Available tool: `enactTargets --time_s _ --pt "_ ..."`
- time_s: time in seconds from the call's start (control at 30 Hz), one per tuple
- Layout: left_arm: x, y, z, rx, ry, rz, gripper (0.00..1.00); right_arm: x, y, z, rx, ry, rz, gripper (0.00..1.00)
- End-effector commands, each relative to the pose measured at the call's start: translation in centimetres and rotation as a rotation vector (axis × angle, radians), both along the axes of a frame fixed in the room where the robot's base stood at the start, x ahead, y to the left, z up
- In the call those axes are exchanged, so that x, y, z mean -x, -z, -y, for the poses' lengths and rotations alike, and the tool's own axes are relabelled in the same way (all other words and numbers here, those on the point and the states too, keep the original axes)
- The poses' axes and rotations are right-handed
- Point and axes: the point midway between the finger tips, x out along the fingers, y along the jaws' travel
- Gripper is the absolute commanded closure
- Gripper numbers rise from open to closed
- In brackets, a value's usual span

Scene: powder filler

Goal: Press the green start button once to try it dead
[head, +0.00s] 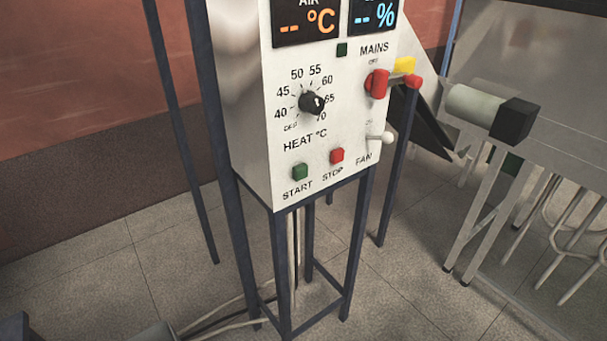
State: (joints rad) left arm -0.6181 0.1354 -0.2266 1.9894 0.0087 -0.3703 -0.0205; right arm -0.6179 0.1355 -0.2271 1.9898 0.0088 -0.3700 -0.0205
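Neither of my grippers can be made out in the head view.
Above are a black heat dial (312,103), a red mains handle (377,83) with yellow and red parts beside it, and a fan lever (387,138). Displays show dashes. A dark-framed stand (281,270) holds the panel. A cylinder with a black end (515,121) juts out right.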

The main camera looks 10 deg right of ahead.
Motion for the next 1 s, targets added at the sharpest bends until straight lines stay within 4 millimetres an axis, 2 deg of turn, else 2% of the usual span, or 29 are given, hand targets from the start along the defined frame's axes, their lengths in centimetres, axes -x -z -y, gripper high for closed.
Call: enactTargets --time_s 0.17,0.4,0.43,1.0 --pt "0.01 0.01 0.01 0.0 0.0 0.0 0.45 0.0 0.0 0.01 0.0 0.0 0.0 0.39" --pt "0.0 0.01 0.02 0.0 0.0 0.0 0.45 -0.01 0.0 0.02 0.0 0.0 0.0 0.95" --pt "0.0 0.01 0.02 0.0 0.0 0.0 0.45 -0.01 0.0 0.02 0.0 0.0 0.0 1.0" --pt "0.0 -0.01 0.02 0.001 0.001 0.0 0.45 0.0 0.01 0.03 0.0 0.0 0.0 1.0"
